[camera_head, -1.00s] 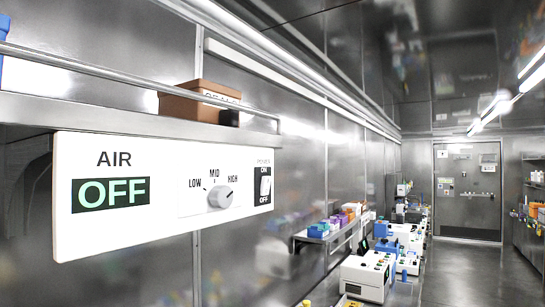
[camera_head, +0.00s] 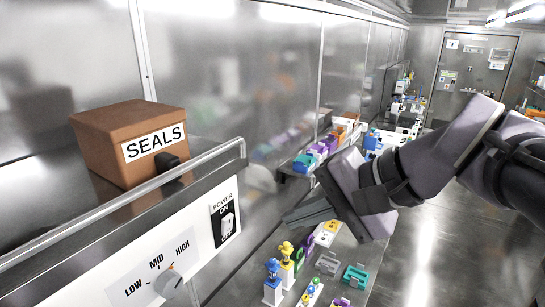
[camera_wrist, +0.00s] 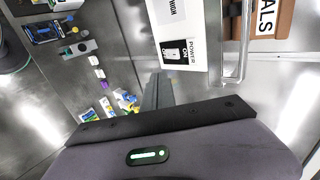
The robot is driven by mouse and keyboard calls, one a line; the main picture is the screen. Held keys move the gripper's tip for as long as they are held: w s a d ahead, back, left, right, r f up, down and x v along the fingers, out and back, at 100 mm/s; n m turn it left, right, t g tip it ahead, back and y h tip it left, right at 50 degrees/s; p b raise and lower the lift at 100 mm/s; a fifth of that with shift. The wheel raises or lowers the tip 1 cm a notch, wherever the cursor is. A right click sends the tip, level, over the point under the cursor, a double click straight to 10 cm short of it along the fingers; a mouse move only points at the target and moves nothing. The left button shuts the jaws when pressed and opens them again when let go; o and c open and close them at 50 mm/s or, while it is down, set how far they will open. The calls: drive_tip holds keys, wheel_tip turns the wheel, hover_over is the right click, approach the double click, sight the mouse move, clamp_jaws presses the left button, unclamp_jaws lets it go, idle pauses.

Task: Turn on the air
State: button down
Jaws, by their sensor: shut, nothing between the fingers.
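The white air panel (camera_head: 201,250) is on the front of a metal shelf at the lower left of the head view. Its black POWER plate (camera_head: 225,219) carries a white rocker between ON and OFF; I cannot tell which side is pressed. The grey speed knob (camera_head: 168,283) sits below LOW, MID and HIGH. The AIR display is out of view. My gripper (camera_head: 292,217) is shut and empty, to the right of the POWER plate and apart from it. In the wrist view, my fingers (camera_wrist: 158,80) are beside the panel, near the POWER plate (camera_wrist: 177,50).
A brown SEALS box (camera_head: 105,150) sits on the shelf, behind a metal rail (camera_head: 215,153) that runs along the shelf edge above the panel. Below and behind my gripper is a bench with coloured racks (camera_head: 354,276) and bottles.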

drive_tip(key=b, duration=0.3)
approach(229, 225)
drive_tip(key=x, duration=0.4)
drive_tip(key=shift+w+a+f, duration=0.1)
drive_tip(key=shift+f, duration=0.35)
drive_tip(key=shift+w+a+p, duration=0.2)
drive_tip(key=shift+a+p, duration=0.15)
drive_tip(key=shift+a, duration=0.05)
